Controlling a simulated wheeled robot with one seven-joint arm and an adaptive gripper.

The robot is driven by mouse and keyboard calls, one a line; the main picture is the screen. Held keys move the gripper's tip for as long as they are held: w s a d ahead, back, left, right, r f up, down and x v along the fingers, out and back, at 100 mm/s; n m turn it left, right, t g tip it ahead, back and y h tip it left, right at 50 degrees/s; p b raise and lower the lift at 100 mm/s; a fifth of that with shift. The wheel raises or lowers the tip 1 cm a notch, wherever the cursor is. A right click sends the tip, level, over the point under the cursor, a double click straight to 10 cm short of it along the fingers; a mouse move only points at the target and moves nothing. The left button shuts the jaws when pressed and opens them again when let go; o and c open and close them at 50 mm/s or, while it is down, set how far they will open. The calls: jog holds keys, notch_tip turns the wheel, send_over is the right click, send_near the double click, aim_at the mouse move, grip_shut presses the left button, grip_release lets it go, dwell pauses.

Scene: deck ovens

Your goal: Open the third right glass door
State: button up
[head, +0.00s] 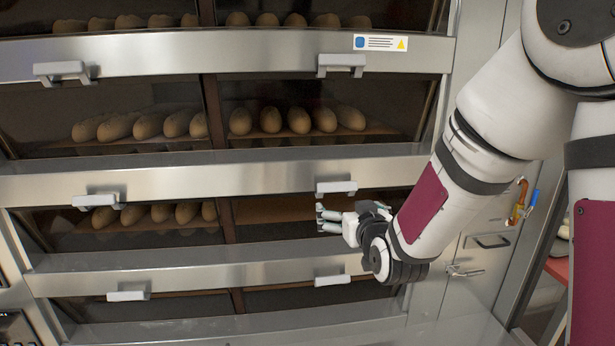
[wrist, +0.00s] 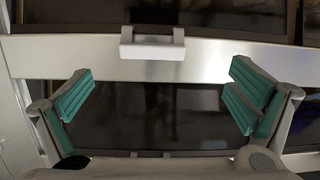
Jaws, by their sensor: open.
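The oven front has right-hand glass doors in rows. The third right glass door (head: 275,210), counting down from the top visible row, has a bare brown shelf behind it and looks shut. A pale bar handle (head: 336,187) sits on the steel rail just above this glass. My gripper (head: 322,218) is open and empty, in front of the right part of this glass, just below that handle. In the wrist view, my open fingers (wrist: 160,100) are spread with dark glass between them. A pale handle (wrist: 152,46) shows above them on a steel rail, apart from the fingers. My arm hides the door's right end.
Loaves (head: 296,120) lie behind the closed glass in the row above. A steel side panel (head: 470,225) with a latch stands right of the oven.

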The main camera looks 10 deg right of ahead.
aim_at(338, 184)
jog(key=w, duration=0.4)
jog(key=w+t+p, duration=0.1)
jog(key=w, duration=0.4)
jog(key=w+t, duration=0.1)
jog(key=w, duration=0.4)
jog(key=shift+d+r+m+h+p, duration=0.25)
jog(key=shift+d+m+h+p, duration=0.05)
jog(key=shift+d+m+p, duration=0.1)
jog(key=c, duration=1.4)
jog(key=shift+o, duration=0.2)
jog(key=shift+f, duration=0.1)
